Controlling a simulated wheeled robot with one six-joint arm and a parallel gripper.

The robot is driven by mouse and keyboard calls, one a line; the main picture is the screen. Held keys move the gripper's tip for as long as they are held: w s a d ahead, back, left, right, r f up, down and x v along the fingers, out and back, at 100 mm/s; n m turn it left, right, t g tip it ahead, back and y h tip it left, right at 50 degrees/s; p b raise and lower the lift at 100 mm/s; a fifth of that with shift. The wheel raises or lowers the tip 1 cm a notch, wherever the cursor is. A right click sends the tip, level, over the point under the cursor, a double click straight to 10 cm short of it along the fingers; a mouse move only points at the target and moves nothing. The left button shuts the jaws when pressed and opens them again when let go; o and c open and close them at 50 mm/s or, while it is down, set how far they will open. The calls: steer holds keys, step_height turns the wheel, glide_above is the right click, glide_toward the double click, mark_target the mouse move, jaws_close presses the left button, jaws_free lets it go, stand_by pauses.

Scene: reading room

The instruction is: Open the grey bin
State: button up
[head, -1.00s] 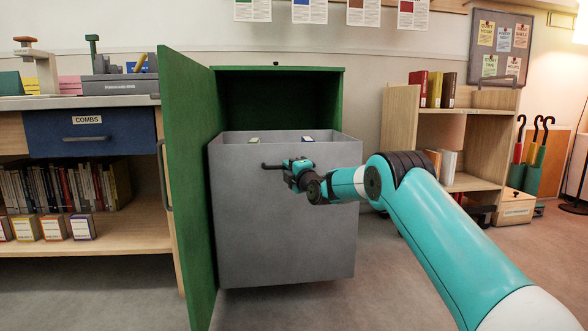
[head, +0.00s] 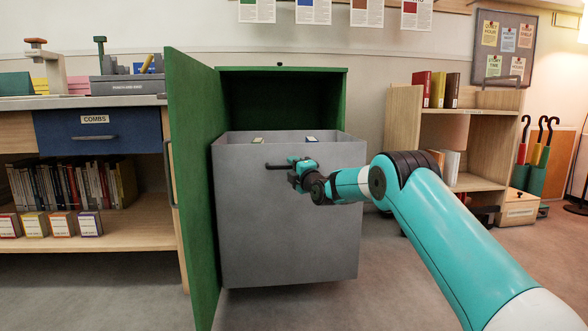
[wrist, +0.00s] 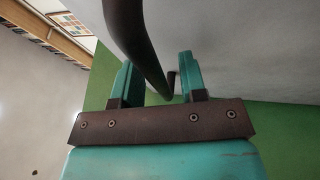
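The grey bin (head: 285,235) stands pulled well out of the front of the green cabinet (head: 282,98), its top open. The tops of a few things show inside its rim. Its dark bar handle (head: 277,167) is on the upper front face. My gripper (head: 296,164) is at the handle's right part. In the wrist view, the handle (wrist: 140,45) passes between the two teal fingers (wrist: 160,80), which stand apart with gaps beside the bar. The bin's grey face (wrist: 235,50) fills the upper right there.
The green cabinet door (head: 193,180) stands swung open along the bin's left side. A desk with a blue drawer (head: 97,132) and books is at left. A wooden shelf (head: 470,110) stands at right. Floor is clear before the bin.

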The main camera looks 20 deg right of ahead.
steer(key=shift+s, duration=0.15)
steer(key=p+v, duration=0.1)
steer(key=v, duration=1.6)
steer(key=shift+s, duration=0.1)
